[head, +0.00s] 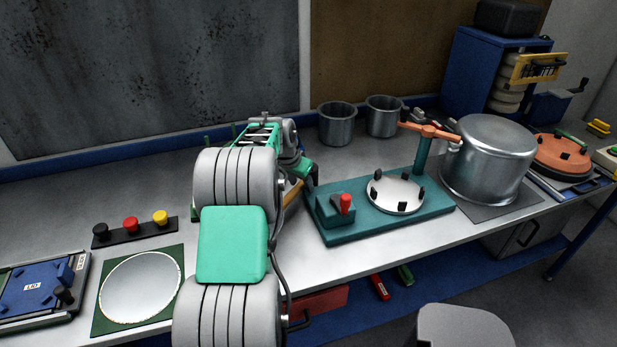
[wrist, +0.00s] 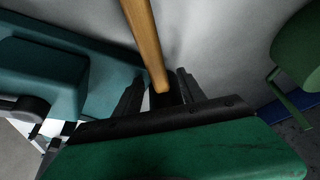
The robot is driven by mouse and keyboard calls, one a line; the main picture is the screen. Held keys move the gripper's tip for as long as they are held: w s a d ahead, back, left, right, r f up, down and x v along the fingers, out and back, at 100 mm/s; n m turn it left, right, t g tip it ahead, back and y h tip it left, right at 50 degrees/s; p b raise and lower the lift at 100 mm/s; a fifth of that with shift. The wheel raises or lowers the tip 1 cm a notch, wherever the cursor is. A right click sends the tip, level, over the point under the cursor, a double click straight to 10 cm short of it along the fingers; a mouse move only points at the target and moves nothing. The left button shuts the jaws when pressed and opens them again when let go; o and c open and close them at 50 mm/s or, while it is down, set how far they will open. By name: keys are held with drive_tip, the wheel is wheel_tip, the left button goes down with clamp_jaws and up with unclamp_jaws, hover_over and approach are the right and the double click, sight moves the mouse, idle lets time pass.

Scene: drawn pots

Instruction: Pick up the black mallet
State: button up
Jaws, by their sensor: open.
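The mallet's tan wooden handle (wrist: 142,40) runs down from the top edge of the wrist view, its lower end between the black fingers of my gripper (wrist: 161,82). The fingers are apart, one on each side of the handle; I cannot tell whether either touches it. In the head view a short piece of the handle (head: 292,193) shows beside my arm, left of the teal fixture. The black mallet head is not visible in either view. My gripper (head: 309,177) is partly seen there, behind my arm, close to the bench.
The teal fixture (head: 385,222) with a silver lid (head: 395,193) is close on the right. Two metal pots (head: 337,123) stand behind, and a large pot (head: 488,160) stands farther right. A strip of coloured knobs (head: 131,230) lies left of my arm.

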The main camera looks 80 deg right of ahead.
clamp_jaws()
idle(0.4)
drive_tip(key=shift+r, duration=0.1)
idle(0.8)
